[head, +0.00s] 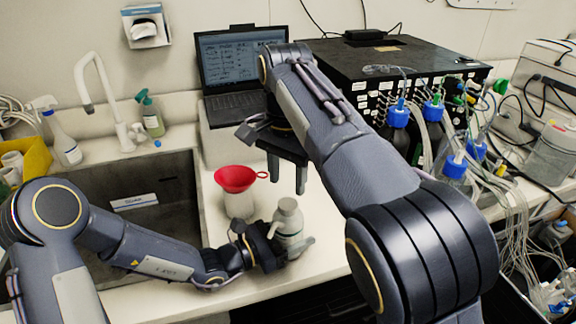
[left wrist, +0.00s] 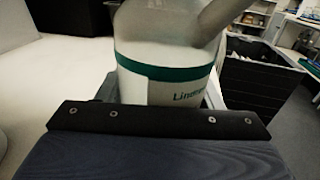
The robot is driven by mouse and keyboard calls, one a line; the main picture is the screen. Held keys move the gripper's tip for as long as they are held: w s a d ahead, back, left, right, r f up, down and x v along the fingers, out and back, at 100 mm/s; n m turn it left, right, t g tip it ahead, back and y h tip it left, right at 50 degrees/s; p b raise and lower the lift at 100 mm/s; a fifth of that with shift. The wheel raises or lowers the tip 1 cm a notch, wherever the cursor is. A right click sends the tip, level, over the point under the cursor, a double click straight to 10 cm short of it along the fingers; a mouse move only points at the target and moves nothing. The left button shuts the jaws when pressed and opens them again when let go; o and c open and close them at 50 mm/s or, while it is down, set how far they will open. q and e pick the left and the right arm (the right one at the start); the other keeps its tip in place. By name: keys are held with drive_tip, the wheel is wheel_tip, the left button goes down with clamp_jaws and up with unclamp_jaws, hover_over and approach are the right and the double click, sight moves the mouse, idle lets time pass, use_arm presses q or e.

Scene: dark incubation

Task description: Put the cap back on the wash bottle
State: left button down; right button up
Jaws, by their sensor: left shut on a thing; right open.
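A white bottle (head: 288,218) with a rounded top stands upright near the counter's front edge. In the left wrist view the bottle (left wrist: 165,45) shows a green band and partly hidden lettering, with a pale angled part at its upper right. My left gripper (head: 284,247) is shut around the bottle's lower body. I cannot tell a separate cap from the bottle's top. A pale container (head: 239,203) with a red funnel (head: 238,178) on it stands behind and to the left. My right gripper (head: 288,176) is open and empty, pointing down above the counter behind the bottle.
A sink (head: 150,205) lies to the left, with spray bottles (head: 65,140) behind it. A laptop (head: 232,75) and a black instrument (head: 370,65) with blue-capped bottles and tubing stand at the back.

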sight(288, 203)
drive_tip(key=n, duration=0.5)
drive_tip(key=shift+r+n, duration=0.25)
drive_tip(key=shift+n, duration=0.15)
drive_tip(key=n, duration=0.5)
drive_tip(key=shift+r, duration=0.35)
drive_tip(key=n, duration=0.5)
drive_tip(key=shift+r, duration=0.25)
drive_tip(key=n, duration=0.4)
drive_tip(key=shift+d+r, duration=0.1)
drive_tip(key=shift+r, duration=0.15)
wheel_tip(288, 203, down, 8)
drive_tip(key=shift+f, duration=0.1)
